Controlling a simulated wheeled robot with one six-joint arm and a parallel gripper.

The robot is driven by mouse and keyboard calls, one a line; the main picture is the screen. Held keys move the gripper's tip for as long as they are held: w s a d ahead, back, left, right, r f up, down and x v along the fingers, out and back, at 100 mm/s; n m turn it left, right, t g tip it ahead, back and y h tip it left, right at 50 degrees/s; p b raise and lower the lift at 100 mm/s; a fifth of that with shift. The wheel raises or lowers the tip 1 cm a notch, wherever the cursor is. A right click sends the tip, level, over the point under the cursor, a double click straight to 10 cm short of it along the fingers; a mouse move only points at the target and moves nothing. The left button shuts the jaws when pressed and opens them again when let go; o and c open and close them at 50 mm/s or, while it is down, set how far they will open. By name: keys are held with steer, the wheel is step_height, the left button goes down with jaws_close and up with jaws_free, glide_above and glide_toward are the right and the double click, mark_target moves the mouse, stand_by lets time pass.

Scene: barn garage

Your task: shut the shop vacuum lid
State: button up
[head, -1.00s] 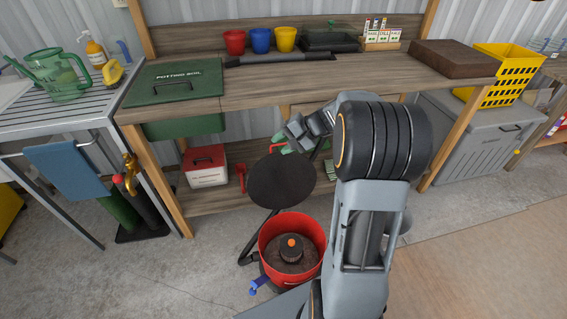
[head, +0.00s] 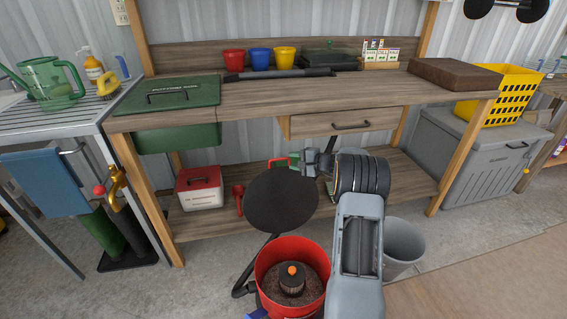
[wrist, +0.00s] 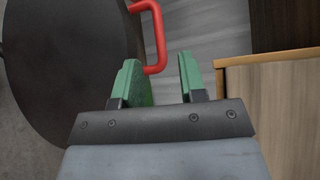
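The shop vacuum's red drum (head: 262,272) stands on the floor with its top open, showing a dark inside and a filter with an orange knob (head: 292,271). Its round black lid (head: 281,200) is raised and tilted up behind the drum. A red handle (head: 277,161) is on the lid's upper edge. My gripper (head: 298,160) is just right of the handle. In the wrist view, my gripper (wrist: 159,70) has its green fingers apart. The red handle (wrist: 160,40) reaches down to the gap between the fingertips, close to the left finger; I cannot tell whether they touch.
The wooden workbench (head: 260,96) is behind the lid, with a drawer (head: 345,122) under its top and a lower shelf. A red-and-white box (head: 199,190) sits on that shelf. A grey bin (head: 403,245) is right of my arm. Concrete floor is clear at front left.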

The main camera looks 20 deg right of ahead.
mark_target(282, 159)
steer(key=shift+b+x, duration=0.4)
steer(key=shift+x, duration=2.2)
steer(key=shift+c, duration=0.3)
jaws_close()
